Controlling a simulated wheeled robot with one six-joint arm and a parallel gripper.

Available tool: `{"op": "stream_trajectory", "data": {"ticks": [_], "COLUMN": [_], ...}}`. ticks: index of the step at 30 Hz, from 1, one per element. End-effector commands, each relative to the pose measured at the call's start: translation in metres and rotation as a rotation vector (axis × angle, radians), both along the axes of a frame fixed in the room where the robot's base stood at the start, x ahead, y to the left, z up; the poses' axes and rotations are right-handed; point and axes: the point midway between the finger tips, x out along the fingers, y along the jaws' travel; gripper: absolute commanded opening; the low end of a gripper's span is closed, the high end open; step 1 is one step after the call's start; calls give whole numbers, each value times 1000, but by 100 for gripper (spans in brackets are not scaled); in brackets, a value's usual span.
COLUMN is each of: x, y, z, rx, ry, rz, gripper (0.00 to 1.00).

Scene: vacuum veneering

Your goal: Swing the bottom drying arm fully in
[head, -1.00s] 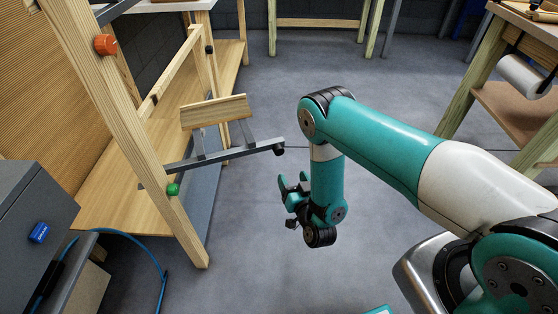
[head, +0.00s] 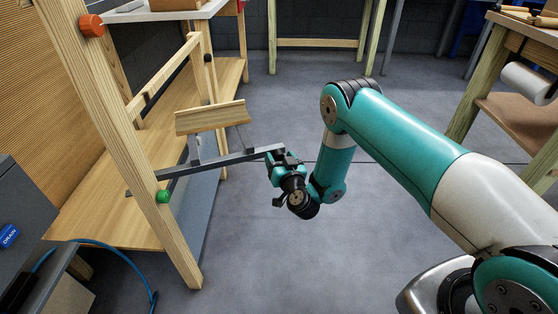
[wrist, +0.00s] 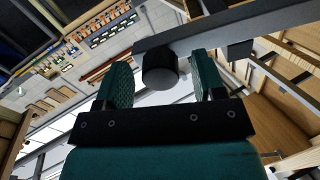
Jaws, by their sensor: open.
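The bottom drying arm (head: 222,160) is a grey metal bar that sticks out from the wooden post (head: 112,135) near a green knob (head: 163,196). A wooden board (head: 210,118) stands above the bar on thin supports. My gripper (head: 274,157) is at the bar's free end in the head view and partly hides that end. In the wrist view the bar (wrist: 225,28) crosses beyond my gripper (wrist: 158,75). The bar's black end knob (wrist: 160,70) shows between the two open fingers. I cannot tell whether the fingers touch it.
An orange knob (head: 91,25) sits higher on the post. A grey box with a blue DRAIN label (head: 8,236) and a blue hose (head: 125,258) are at the lower left. A wooden bench (head: 510,112) stands at the right.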

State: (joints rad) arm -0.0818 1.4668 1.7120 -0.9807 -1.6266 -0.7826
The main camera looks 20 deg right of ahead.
Motion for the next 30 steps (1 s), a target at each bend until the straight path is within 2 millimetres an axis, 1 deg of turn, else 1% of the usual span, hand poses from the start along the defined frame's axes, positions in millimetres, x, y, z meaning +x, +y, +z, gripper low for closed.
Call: {"op": "stream_trajectory", "data": {"ticks": [6, 16, 17, 18, 20, 21, 23, 24, 25, 30], "x": [8, 9, 9, 9, 9, 9, 9, 9, 9, 11], "y": [0, 0, 0, 0, 0, 0, 0, 0, 0, -1], "z": [1, 2, 2, 2, 2, 2, 2, 2, 2, 2], "rx": [0, -1, -1, -1, -1, -1, -1, -1, -1, -1], "ry": [-5, -7, -7, -7, -7, -7, -7, -7, -7, -9], "rz": [5, 7, 7, 7, 7, 7, 7, 7, 7, 8], "gripper": [63, 63, 58, 49, 36, 26, 13, 3, 0, 0]}}
